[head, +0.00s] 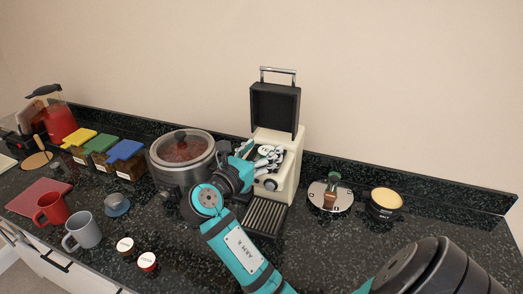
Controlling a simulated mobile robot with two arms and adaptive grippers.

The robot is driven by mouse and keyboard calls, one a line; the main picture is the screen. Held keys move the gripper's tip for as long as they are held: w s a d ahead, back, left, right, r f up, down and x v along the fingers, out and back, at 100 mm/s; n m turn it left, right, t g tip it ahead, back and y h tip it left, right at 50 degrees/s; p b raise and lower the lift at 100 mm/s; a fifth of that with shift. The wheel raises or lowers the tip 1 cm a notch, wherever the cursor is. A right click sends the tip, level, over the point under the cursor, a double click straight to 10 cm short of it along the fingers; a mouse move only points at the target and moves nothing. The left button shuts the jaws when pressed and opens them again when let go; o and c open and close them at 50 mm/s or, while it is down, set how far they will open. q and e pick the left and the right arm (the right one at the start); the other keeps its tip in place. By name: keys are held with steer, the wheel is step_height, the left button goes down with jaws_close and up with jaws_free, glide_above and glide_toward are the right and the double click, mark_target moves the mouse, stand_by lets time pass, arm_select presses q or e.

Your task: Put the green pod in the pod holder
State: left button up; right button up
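A cream coffee machine (287,178) stands against the wall with its black lid (275,107) raised. My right gripper (272,157) is at the top opening of the machine, under the raised lid. Its fingers are small and overlap the machine, so I cannot tell whether they are open or shut, or whether they hold anything. A small green item (333,178), possibly the green pod, is on a round pale stand (344,199) to the right of the machine, behind a brown item (329,200). The pod holder's inside is not clearly visible. My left gripper is out of view.
A lidded pot (181,151) stands close left of the machine. Further left are boxes with yellow, green and blue lids (126,150), a red mug (50,209), a grey mug (83,232) and two small jars (148,262). A black round container (384,204) is at right.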

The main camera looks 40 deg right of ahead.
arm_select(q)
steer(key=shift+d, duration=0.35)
arm_select(e)
steer(key=shift+d, duration=0.1)
steer(key=shift+r, duration=0.3)
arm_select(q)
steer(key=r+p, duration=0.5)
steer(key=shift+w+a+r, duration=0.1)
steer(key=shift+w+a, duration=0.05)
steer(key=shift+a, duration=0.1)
arm_select(e)
steer(key=v, duration=1.2)
steer(key=shift+r, duration=0.3)
